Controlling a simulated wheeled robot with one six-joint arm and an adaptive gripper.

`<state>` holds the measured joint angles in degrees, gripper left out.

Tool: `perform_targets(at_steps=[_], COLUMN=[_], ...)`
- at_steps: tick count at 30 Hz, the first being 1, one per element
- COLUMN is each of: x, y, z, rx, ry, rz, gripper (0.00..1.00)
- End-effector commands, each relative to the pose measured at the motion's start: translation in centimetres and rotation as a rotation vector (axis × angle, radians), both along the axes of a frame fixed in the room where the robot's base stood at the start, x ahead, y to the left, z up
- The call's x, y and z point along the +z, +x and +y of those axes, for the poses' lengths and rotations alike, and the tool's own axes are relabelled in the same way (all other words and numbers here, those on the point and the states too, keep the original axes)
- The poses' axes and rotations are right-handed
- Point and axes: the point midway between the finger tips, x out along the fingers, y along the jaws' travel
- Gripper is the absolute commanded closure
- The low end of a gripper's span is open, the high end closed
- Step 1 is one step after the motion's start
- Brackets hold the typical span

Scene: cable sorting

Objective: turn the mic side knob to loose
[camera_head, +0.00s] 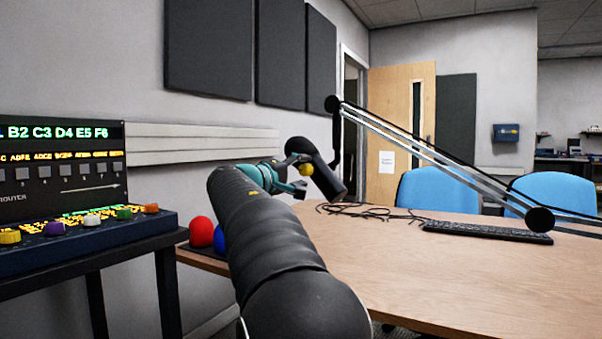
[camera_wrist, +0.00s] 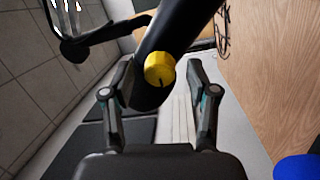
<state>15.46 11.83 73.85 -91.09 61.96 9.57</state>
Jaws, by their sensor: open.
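The mic (camera_head: 322,171) is a black cylinder hanging tilted from a boom arm (camera_head: 440,155) over the table. Its yellow side knob (camera_head: 306,169) faces my gripper and is partly hidden by it in the head view. In the wrist view the knob (camera_wrist: 160,70) shows a dark pointer line on its face, toward the lower part, and sits on the black mic body (camera_wrist: 178,35). My gripper (camera_wrist: 158,92) is open, with a finger on each side below the knob. The fingers look apart from the knob. In the head view my gripper (camera_head: 298,174) is beside the mic.
The wooden table (camera_head: 420,275) holds a keyboard (camera_head: 487,232) and loose black cables (camera_head: 365,211). A red ball-like button (camera_head: 201,231) and a blue one (camera_head: 219,240) sit at its left edge. A router panel (camera_head: 62,170) stands left. Blue chairs (camera_head: 437,190) are behind.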

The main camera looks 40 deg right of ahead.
Motion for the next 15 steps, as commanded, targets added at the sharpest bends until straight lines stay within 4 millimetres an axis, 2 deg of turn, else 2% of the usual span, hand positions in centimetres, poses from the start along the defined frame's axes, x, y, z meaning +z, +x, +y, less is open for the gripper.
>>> perform_targets(at_steps=[5, 15], x=[-0.1, -0.4], y=[-0.3, -1.9], z=[2.2, 8.5], rx=[0.005, 0.003], ry=[0.000, 0.000], rz=[0.001, 0.000], gripper=[0.41, 0.41])
